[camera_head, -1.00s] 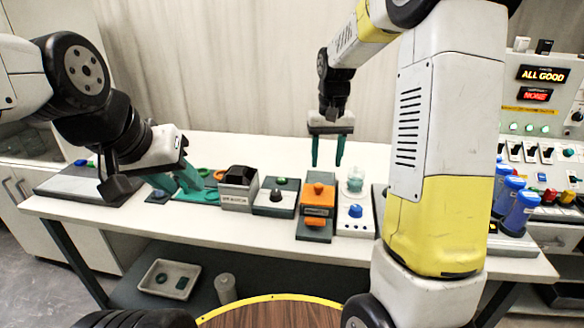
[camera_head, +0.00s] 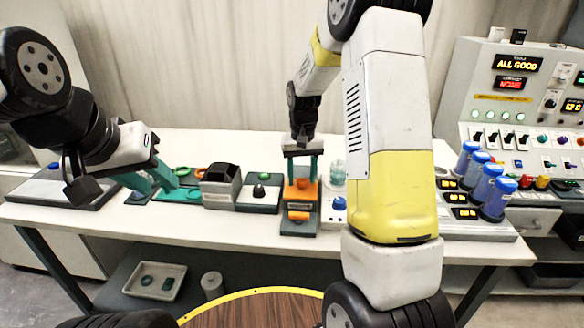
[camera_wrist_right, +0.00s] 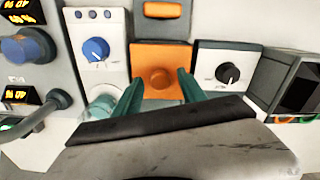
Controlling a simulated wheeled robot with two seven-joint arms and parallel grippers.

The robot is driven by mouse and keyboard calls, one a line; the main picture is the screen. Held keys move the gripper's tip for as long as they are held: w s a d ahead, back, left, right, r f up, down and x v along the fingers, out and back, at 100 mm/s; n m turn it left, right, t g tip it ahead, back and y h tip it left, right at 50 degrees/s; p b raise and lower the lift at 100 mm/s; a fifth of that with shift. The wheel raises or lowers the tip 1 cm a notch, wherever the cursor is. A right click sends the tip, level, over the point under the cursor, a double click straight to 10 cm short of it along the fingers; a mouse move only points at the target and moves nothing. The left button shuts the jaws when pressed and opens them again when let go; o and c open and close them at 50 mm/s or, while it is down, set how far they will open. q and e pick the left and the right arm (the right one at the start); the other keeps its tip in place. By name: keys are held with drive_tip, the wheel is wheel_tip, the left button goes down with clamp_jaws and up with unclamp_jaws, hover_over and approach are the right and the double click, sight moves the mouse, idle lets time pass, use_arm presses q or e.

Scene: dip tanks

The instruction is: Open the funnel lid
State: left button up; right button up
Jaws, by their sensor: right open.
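An orange box-shaped unit with an orange knob on its top face, which I take for the funnel lid (camera_head: 300,192), stands on a dark base on the white table. In the right wrist view, the orange lid (camera_wrist_right: 157,62) shows its round knob close up. My right gripper (camera_head: 302,178) is open above it, its teal fingers on either side of the knob. In the wrist view the right gripper (camera_wrist_right: 158,88) has a clear gap around the knob; I cannot tell whether it touches. My left gripper (camera_head: 153,187) looks open, near a green tray at the left.
A white unit with a blue knob (camera_head: 339,204) and a clear jar (camera_head: 338,172) stand right of the lid. A black-knobbed unit (camera_head: 259,193) is at its left. Blue cylinders (camera_head: 487,183) and a control panel (camera_head: 515,110) stand further right.

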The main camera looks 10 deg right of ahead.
drive_tip(key=shift+c, duration=0.2)
clamp_jaws()
idle(1.1)
